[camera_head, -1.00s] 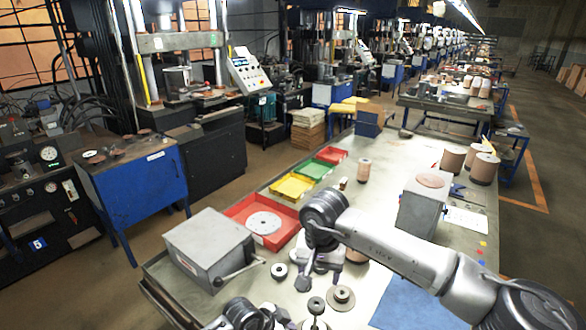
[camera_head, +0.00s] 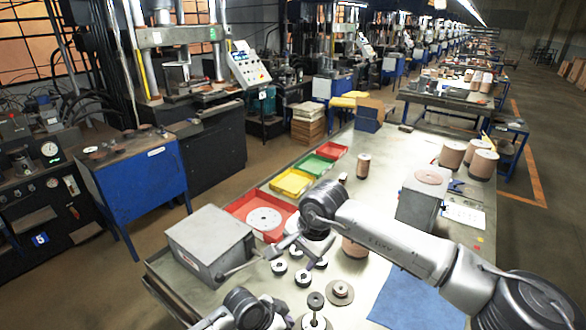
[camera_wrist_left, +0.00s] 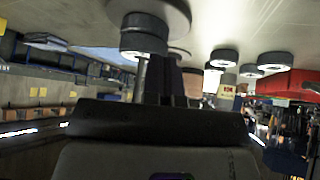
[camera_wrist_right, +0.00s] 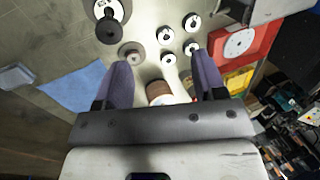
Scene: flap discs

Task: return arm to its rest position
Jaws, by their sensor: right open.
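My right gripper (camera_head: 302,256) hangs over the bench by the small black rings. In the right wrist view (camera_wrist_right: 163,82) its purple fingers are apart with nothing gripped. A brown cylinder (camera_wrist_right: 158,90) shows beyond the gap between them. My left gripper (camera_head: 285,318) is low at the bottom of the head view, beside a post with a black-topped stack (camera_head: 315,303). In the left wrist view its dark fingers (camera_wrist_left: 178,82) sit close together, with nothing visibly held. The stack (camera_wrist_left: 145,35) shows just past them. Part of the left gripper is cut off in the head view.
A grey box with a lever (camera_head: 208,245) stands left of my grippers. Red (camera_head: 240,208), yellow (camera_head: 292,182) and green (camera_head: 318,165) trays line the bench's left edge. A blue cloth (camera_head: 415,303) and a grey block (camera_head: 420,205) are to the right.

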